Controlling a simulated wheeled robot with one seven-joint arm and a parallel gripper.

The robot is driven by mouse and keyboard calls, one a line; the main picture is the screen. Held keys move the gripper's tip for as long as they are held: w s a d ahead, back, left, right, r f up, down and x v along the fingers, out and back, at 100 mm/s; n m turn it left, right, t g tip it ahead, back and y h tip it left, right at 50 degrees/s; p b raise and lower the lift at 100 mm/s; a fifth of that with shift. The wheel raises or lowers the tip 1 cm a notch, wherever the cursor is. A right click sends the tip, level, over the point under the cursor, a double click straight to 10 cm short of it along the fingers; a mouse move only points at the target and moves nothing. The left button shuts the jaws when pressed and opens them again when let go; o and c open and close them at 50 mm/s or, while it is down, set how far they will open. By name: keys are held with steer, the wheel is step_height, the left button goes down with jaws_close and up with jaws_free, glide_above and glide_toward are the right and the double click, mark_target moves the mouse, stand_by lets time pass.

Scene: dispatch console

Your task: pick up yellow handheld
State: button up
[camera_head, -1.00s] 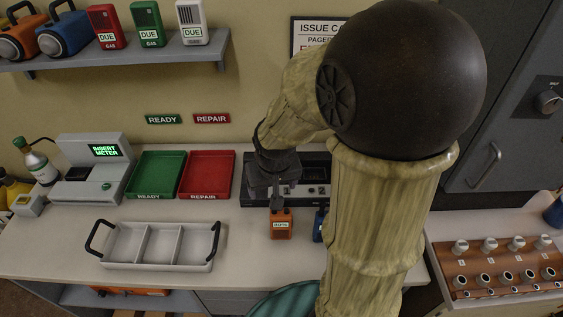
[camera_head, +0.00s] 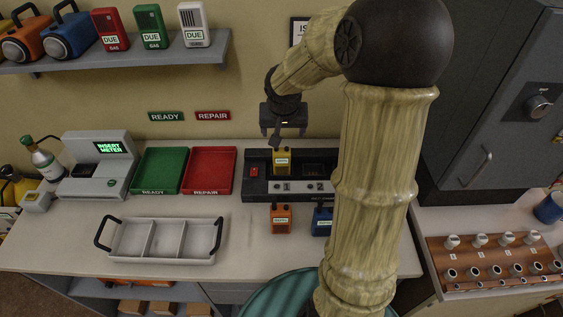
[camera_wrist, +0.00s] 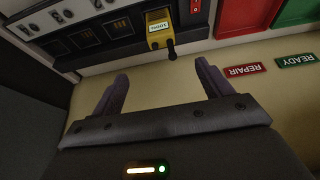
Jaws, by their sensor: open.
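The yellow handheld (camera_head: 282,161) stands upright in a slot of the black charger (camera_head: 257,185) at the back of the counter. It has a white label and a short dark antenna. My gripper (camera_head: 288,136) is open and empty, above and a little behind the handheld in the head view. In the wrist view the yellow handheld (camera_wrist: 159,29) shows at the top, beyond the open fingertips (camera_wrist: 162,72) and roughly between them, with its antenna towards me. The fingers do not touch it.
An orange handheld (camera_head: 281,219) and a blue handheld (camera_head: 321,221) stand in front of the charger. A green tray (camera_head: 160,191) and a red tray (camera_head: 222,190) lie to its left. A white divided caddy (camera_head: 163,258) is nearer. A shelf (camera_head: 130,55) hangs above left.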

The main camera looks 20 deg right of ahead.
glide_toward(281, 150)
steer(key=x, duration=0.5)
steer(key=shift+s+d+f+b, duration=0.1)
steer(key=shift+s+d+b, duration=0.1)
steer(key=shift+b, duration=0.1)
steer(key=shift+w+f, duration=0.1)
steer(key=x, duration=0.5)
steer(key=shift+a, duration=0.1)
steer(key=c, duration=1.2)
step_height(281, 150, up, 10)
steer(key=shift+p, duration=0.8)
steer(key=shift+c, duration=0.2)
